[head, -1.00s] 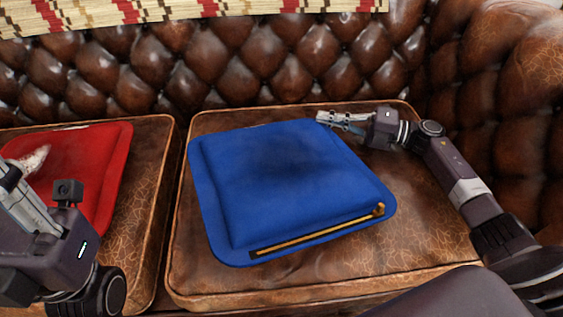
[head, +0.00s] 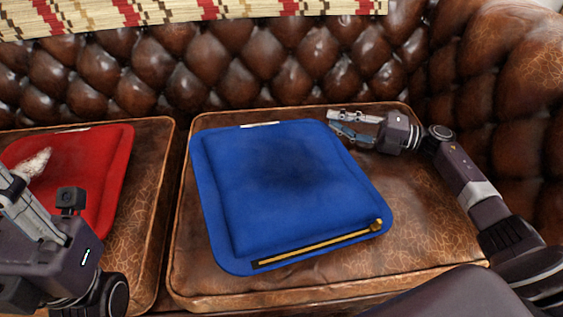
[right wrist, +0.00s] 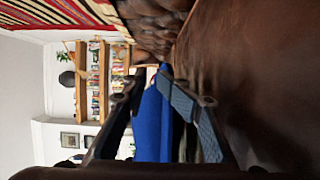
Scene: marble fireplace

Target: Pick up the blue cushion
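The blue cushion (head: 285,180) lies flat on the brown leather seat, with a gold zip along its front edge. My right gripper (head: 331,120) is at the cushion's back right corner, with its two fingers spread apart. In the right wrist view the cushion (right wrist: 150,125) shows between the open fingers of the right gripper (right wrist: 150,85); I cannot tell whether they touch it. My left gripper (head: 12,178) is at the left edge over the red cushion, away from the blue one; whether its fingers are open is unclear.
A red cushion (head: 85,190) lies on the left seat. The tufted leather backrest (head: 230,65) rises behind, and a leather armrest (head: 505,90) curves up at the right. Bare seat (head: 420,220) lies to the right of the blue cushion.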

